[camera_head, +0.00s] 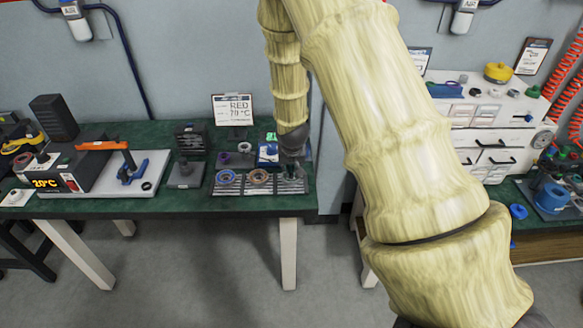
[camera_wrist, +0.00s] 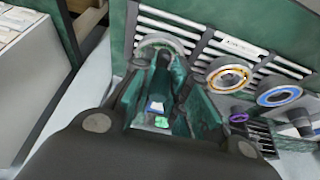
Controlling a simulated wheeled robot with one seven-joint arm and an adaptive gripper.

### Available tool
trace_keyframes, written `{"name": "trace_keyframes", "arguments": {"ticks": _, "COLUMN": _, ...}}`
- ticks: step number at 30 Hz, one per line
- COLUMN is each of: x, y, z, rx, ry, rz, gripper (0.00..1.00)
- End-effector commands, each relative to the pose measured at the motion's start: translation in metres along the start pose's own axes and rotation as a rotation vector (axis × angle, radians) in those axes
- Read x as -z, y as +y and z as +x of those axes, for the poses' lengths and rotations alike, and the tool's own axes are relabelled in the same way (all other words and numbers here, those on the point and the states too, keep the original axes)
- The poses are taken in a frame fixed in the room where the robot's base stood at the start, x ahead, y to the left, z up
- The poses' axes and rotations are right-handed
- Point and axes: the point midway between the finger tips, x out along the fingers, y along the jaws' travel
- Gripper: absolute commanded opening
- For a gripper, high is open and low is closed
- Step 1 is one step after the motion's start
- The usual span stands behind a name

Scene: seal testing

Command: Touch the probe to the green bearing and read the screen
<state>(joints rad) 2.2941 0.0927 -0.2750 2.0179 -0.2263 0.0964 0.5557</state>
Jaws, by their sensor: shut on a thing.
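My gripper (camera_head: 291,158) is low over the right end of the slatted rack (camera_head: 233,189). In the wrist view its jaws (camera_wrist: 163,92) are shut on a dark, slim probe (camera_wrist: 163,62) that points at a grey ring with some green inside, the likely green bearing (camera_wrist: 148,41). The probe's end overlaps this ring's near rim; I cannot tell whether it touches. In the head view my gripper mostly hides that ring. A small patch with white, blue and bright green (camera_wrist: 161,122) shows between the jaws; no reading on it is legible.
A blue-ringed bearing (camera_head: 226,176) and an orange-brown one (camera_head: 259,177) lie on the rack. A sign (camera_head: 236,109) behind reads RED 70°C. At left, a heater display (camera_head: 46,183) shows 20°C. White drawers (camera_head: 490,150) stand at right, across a gap.

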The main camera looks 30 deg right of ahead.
Motion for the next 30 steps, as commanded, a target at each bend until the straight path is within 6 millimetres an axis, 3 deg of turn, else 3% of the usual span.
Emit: {"name": "trace_keyframes", "arguments": {"ticks": 30, "x": -0.0031, "y": -0.0003, "z": 0.0055, "rx": 0.0, "ry": 0.0, "rz": 0.001, "gripper": 0.0}}
